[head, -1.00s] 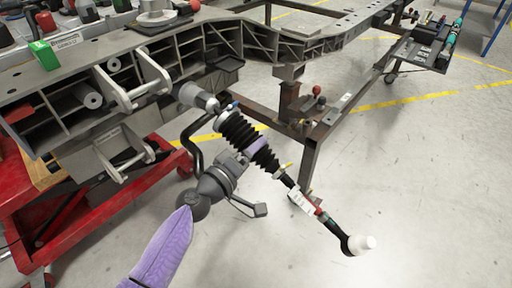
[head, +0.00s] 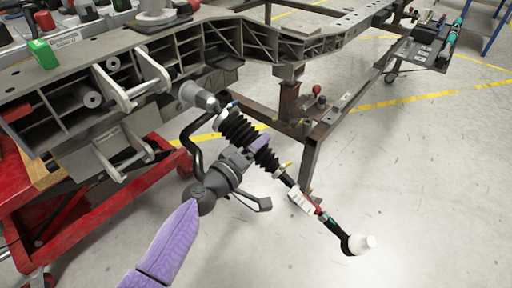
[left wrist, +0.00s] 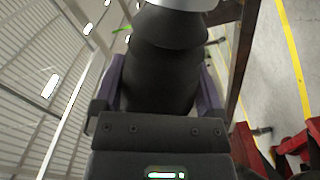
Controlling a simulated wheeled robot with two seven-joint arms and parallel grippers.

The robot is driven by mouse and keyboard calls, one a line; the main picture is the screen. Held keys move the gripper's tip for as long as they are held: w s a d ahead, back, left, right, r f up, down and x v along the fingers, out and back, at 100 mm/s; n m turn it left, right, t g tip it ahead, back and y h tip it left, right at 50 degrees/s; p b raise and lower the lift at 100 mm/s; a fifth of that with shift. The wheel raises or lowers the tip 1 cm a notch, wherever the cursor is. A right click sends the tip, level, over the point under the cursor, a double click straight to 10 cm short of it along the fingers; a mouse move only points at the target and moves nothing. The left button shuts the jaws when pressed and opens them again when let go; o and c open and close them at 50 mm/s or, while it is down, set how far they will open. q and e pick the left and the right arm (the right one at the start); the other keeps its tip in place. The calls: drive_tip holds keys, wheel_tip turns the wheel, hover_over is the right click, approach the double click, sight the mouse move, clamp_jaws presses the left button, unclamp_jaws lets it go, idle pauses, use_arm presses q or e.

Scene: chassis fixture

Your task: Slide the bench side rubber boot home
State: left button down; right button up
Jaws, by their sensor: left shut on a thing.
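The black ribbed rubber boot (head: 238,128) sits on a slanted rod that runs from the grey joint (head: 198,97) at the chassis down to the right. Its upper end is close to that joint; any gap is too small to judge. A narrower ribbed part (head: 267,159) shows below my gripper. My left gripper (head: 256,147) is shut across the boot's lower middle, where its fingers hide part of the ribs. In the left wrist view the black boot (left wrist: 162,65) fills the space between the purple fingers, with a pale cap beyond. My right gripper is out of view.
The rod carries a white tag (head: 302,200) and ends in a white cap (head: 362,243). The grey chassis frame (head: 120,95) lies above and left, over a red stand (head: 90,205). A rusty support (head: 310,150) stands behind the rod.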

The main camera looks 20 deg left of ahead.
sight(231, 124)
use_arm(q)
drive_tip(key=a+r, duration=0.1)
drive_tip(key=a, duration=0.1)
drive_tip(key=w+a+r, duration=0.1)
drive_tip(key=a, duration=0.1)
drive_tip(key=w+a+r+b, duration=0.1)
drive_tip(key=a, duration=0.1)
drive_tip(key=shift+w+a, duration=0.15)
drive_tip(key=shift+a, duration=0.15)
drive_tip(key=shift+r, duration=0.25)
unclamp_jaws()
drive_tip(key=shift+a, duration=0.1)
drive_tip(key=p+v, duration=0.1)
drive_tip(key=v, duration=0.9)
drive_tip(key=shift+f, duration=0.1)
